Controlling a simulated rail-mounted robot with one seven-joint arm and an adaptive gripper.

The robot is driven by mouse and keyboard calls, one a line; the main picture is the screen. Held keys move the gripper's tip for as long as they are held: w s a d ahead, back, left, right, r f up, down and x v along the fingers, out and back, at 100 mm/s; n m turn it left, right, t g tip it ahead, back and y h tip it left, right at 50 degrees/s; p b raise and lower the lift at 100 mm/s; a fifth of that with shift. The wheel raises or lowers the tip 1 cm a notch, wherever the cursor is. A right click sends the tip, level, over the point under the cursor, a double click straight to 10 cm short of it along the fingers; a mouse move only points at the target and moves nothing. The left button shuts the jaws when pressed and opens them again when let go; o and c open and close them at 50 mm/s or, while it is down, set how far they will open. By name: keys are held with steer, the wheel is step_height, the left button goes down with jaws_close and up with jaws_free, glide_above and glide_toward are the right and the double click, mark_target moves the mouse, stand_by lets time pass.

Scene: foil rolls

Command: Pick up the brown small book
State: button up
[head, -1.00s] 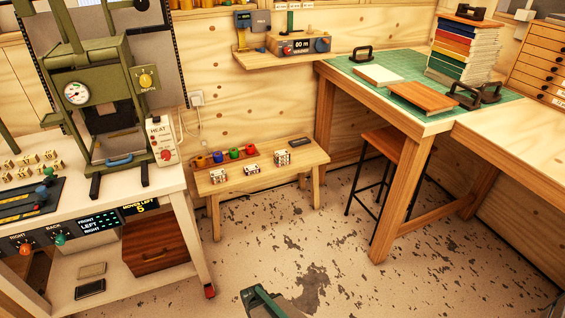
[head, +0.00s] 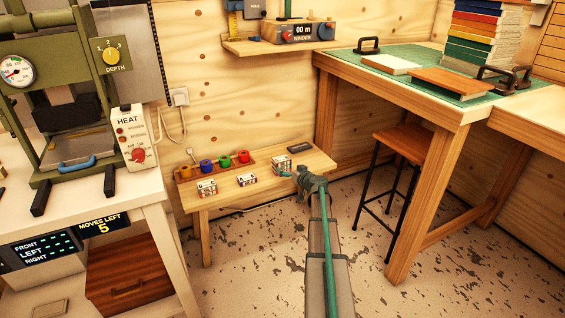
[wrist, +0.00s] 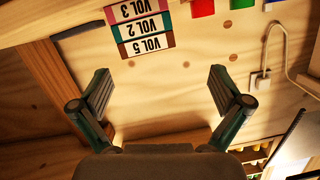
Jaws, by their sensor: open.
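A small stack of books stands on the right part of the low wooden bench in the head view. In the wrist view their spines read upside down: VOL 3 (wrist: 138,9), VOL 2 (wrist: 143,28) in teal and VOL 5 (wrist: 145,46) with a brownish-red cover. The VOL 5 book lies nearest my fingertips in that picture and looks most like the brown small book. My gripper (wrist: 160,85) is open and empty, its fingers wide apart and short of the stack. In the head view my gripper (head: 303,176) is just right of the stack, partly hidden by my arm.
A stool (head: 400,143) and the green-matted table (head: 450,115) stand at right, the press (head: 60,110) at left.

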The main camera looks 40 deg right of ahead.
mark_target(281, 158)
steer(key=shift+n+h, duration=0.4)
steer(key=shift+n, duration=0.4)
steer(key=x, duration=0.3)
steer(key=d+x, duration=0.1)
steer(key=x, duration=0.7)
steer(key=shift+s+d+r, duration=0.1)
steer(key=shift+d+r, duration=0.1)
steer(key=shift+r, duration=0.15)
steer(key=shift+c, duration=0.2)
steer(key=c, duration=1)
steer(key=shift+r, duration=0.1)
